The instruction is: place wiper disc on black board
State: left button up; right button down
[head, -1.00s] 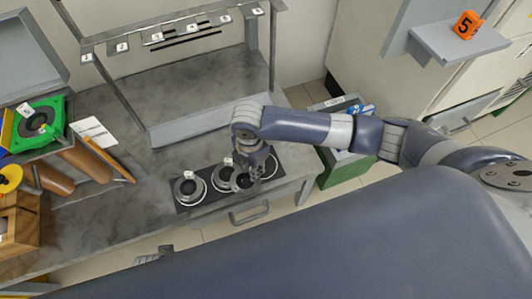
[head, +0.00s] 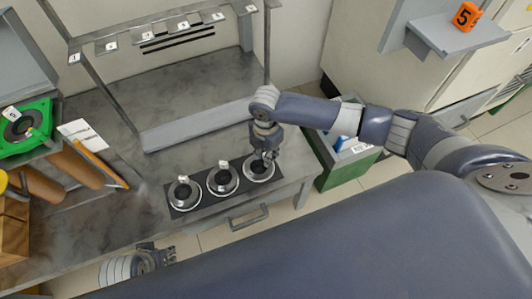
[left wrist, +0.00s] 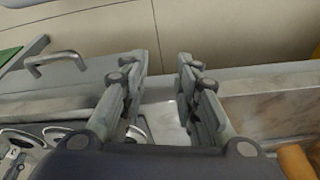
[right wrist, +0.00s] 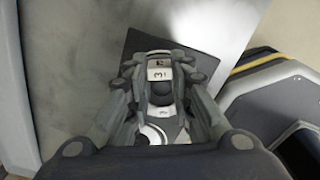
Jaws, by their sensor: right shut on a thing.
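The black board (head: 206,199) lies along the front of the grey bench in the head view. Round discs with pale rims stand at its left (head: 184,194) and middle (head: 223,181), each with a small white tag. My right gripper (head: 268,157) is over the board's right end, shut on the wiper disc (head: 258,169). The right wrist view shows a tag marked 3 (right wrist: 158,73) between the fingers. I cannot tell whether this disc rests on the board. My left gripper (left wrist: 160,60) is open and empty, in front of the bench; it also shows in the head view (head: 160,256).
A raised shelf frame with numbered tags (head: 155,30) stands at the back of the bench. A green ring-shaped fixture (head: 25,128) and brown cylinders (head: 80,165) are at the left. A green bin (head: 340,172) stands right of the bench.

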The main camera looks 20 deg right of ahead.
jog(key=c, duration=1.4)
grip_release()
jog(key=shift+f, duration=0.1)
jog(key=shift+r, duration=0.6)
pick_arm(q)
notch_tip(320, 180, down, 11)
jog(key=s+p, duration=0.2)
jog(key=p, duration=0.1)
jog(key=shift+s+f+g, duration=0.2)
jog(key=shift+g, duration=0.2)
pick_arm(e)
jog(key=shift+r, duration=5.55)
